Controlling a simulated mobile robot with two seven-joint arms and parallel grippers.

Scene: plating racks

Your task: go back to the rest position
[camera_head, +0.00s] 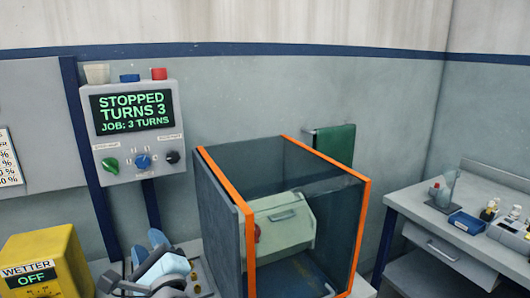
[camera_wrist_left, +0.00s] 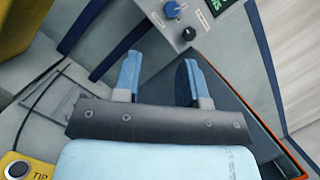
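My left gripper (camera_head: 148,245) is at the bottom of the head view, below the grey control box (camera_head: 136,130) and left of the orange-edged clear enclosure. In the left wrist view the two blue fingers of the left gripper (camera_wrist_left: 161,65) are spread apart with nothing between them. The control box also shows at the top of that view (camera_wrist_left: 190,22). Its screen (camera_head: 133,108) reads "STOPPED TURNS 3 JOB: 3 TURNS". My right gripper is in neither view.
The clear enclosure (camera_head: 367,210) holds a pale green barrel (camera_head: 284,226). A yellow wetter box (camera_head: 62,250) reading "OFF" stands at the left. A side bench (camera_head: 425,214) at the right carries a blue tray (camera_head: 466,223) and small bottles. A green cloth (camera_head: 335,143) hangs on the wall.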

